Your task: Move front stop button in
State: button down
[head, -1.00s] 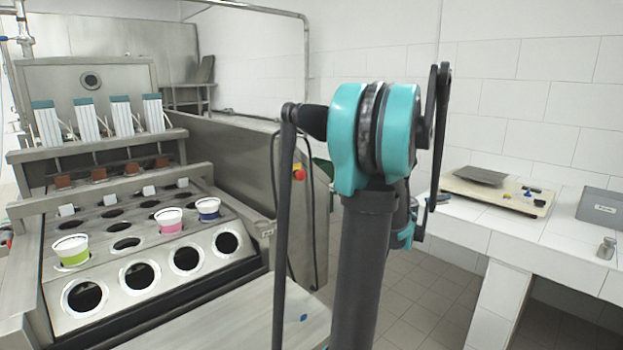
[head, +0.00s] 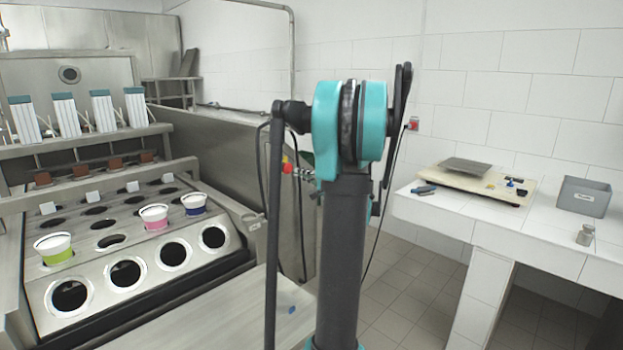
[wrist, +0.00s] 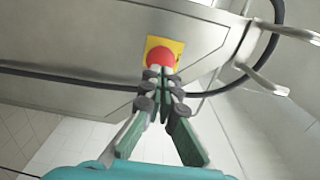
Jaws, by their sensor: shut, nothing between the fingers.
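The red stop button (wrist: 165,55) sits on a yellow square plate on the grey metal side of the machine, in the upper middle of the wrist view. In the head view the button (head: 288,164) is small, on the machine's side wall just left of my arm. My gripper (wrist: 162,76) is shut and empty. Its tips lie over the button's lower edge in the wrist view; I cannot tell whether they touch it. In the head view the gripper is mostly hidden by my arm, with a small part showing beside the button.
The cup filler (head: 165,290) stands at left with several round holes and three cups. A black cable (wrist: 85,84) runs below the button. A white tiled table (head: 540,245) with a board and grey bin (head: 583,200) stands at right. Tiled floor lies between.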

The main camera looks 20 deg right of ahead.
aim_at(289, 168)
jog(key=shift+x, duration=1.65)
jog(key=shift+x, duration=0.75)
jog(key=shift+w+a+r, duration=0.1)
jog(key=shift+w+r, duration=0.05)
jog(key=shift+w, duration=0.05)
